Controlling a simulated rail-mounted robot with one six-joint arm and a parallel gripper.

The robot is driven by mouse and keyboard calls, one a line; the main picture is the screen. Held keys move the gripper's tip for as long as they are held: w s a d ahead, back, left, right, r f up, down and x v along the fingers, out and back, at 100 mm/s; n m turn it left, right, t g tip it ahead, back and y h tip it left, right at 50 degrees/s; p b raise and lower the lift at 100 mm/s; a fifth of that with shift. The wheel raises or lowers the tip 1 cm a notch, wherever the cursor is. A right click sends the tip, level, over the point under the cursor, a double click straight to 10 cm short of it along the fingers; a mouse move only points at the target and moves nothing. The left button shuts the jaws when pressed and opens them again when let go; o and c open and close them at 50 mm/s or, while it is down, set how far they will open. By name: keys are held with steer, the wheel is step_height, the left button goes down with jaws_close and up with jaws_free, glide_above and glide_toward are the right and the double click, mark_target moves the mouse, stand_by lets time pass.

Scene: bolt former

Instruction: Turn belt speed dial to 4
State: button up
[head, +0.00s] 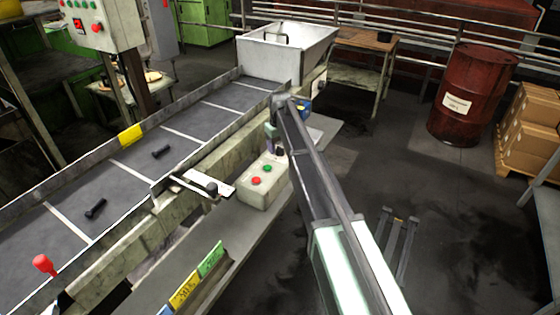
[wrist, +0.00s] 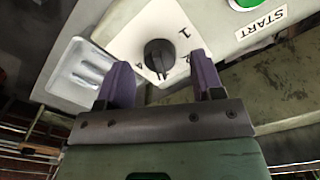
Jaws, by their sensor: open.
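The belt speed dial (wrist: 159,55) is a round black knob on a white plate with numbers, seen in the wrist view. The figure 1 (wrist: 184,33) shows clearly at its upper right. A figure that looks like 2 is partly covered by the right finger. Small marks to the left of and below the knob are too small to read surely, and so is the setting. In the head view my arm hides the dial.
A control box (head: 264,183) with red and green buttons stands left of my arm, beside the conveyor (head: 150,190). A green button with a START label (wrist: 262,22) shows in the wrist view. A metal plate (wrist: 82,75) lies left of the dial.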

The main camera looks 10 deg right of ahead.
steer(key=shift+f, duration=0.9)
steer(key=shift+r, duration=0.15)
steer(key=c, duration=0.9)
steer(key=shift+m, duration=0.4)
steer(key=m, duration=0.5)
steer(key=shift+m, duration=0.3)
steer(key=m, duration=0.5)
steer(key=shift+m, duration=0.3)
